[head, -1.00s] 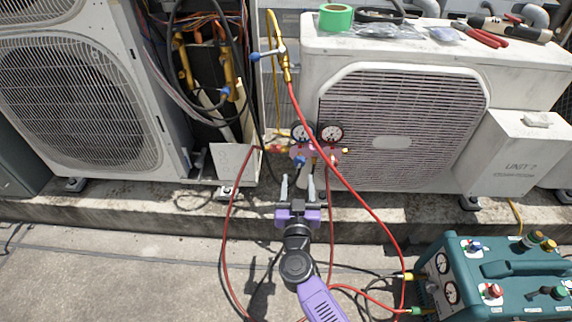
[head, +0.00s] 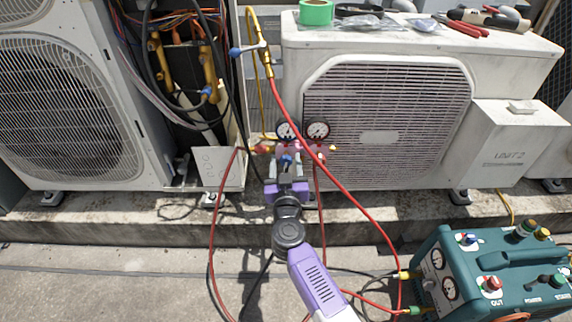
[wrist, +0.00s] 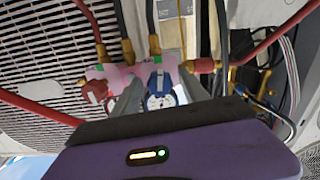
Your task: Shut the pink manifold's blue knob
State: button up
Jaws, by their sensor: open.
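The pink manifold (head: 311,151) with two round gauges hangs in front of the right-hand condenser. It also shows in the wrist view (wrist: 117,74). Its blue knob (wrist: 158,79) faces the wrist camera; in the head view the blue knob (head: 287,159) is partly hidden by my gripper. My gripper (head: 286,168) is open in front of the manifold. In the wrist view one grey finger of my gripper (wrist: 158,92) is on each side of the blue knob; I cannot tell whether they touch it. A red knob (wrist: 95,91) sits left of the fingers there.
Red hoses (head: 345,185) run from the manifold past my arm to a teal recovery machine (head: 495,270) at lower right. The right condenser (head: 388,120) stands close behind the manifold. A second condenser (head: 75,110) stands left.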

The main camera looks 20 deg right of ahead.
grip_shut()
